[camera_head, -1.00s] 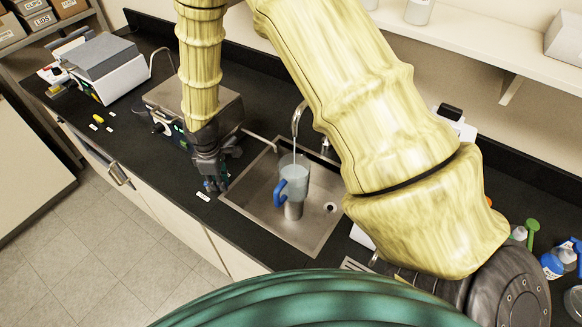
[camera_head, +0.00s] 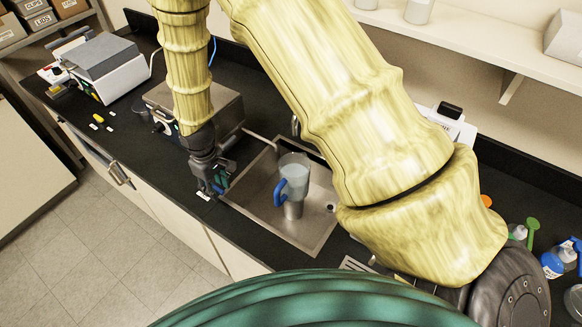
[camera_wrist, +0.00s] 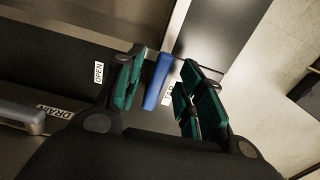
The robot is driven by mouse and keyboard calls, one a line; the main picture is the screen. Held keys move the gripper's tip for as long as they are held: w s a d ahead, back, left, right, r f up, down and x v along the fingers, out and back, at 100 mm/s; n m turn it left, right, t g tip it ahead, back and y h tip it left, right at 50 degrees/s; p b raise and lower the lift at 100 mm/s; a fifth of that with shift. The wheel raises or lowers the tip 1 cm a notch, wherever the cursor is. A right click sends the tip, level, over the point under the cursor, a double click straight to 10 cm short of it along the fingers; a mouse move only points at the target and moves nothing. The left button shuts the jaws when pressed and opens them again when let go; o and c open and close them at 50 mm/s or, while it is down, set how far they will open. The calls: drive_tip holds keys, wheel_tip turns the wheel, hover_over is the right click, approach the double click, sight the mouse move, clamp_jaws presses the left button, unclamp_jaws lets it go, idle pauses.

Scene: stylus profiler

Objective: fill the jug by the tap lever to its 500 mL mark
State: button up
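The clear jug (camera_head: 294,180) with a blue handle stands upright in the sink. It looks to hold pale liquid, but its level and marks are too small to read. No stream shows now between the spout (camera_head: 295,126), partly hidden by my arm, and the jug. My gripper (camera_head: 217,187) is low over the counter at the sink's left edge. In the wrist view, my gripper (camera_wrist: 160,88) is open, with the blue tap lever (camera_wrist: 158,80) between its green-padded fingers and gaps showing. A partly covered label (camera_wrist: 168,94) lies beside the lever.
The steel sink (camera_head: 318,222) is right of my gripper. A steel-topped device (camera_head: 226,104) stands close behind it.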

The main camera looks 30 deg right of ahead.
drive_tip(key=shift+d, duration=0.1)
drive_tip(key=shift+c, duration=0.4)
drive_tip(key=shift+r+p, duration=2.1)
drive_tip(key=shift+r, duration=1.3)
drive_tip(key=shift+r, duration=0.15)
wheel_tip(320, 180, up, 12)
drive_tip(key=shift+c, duration=0.4)
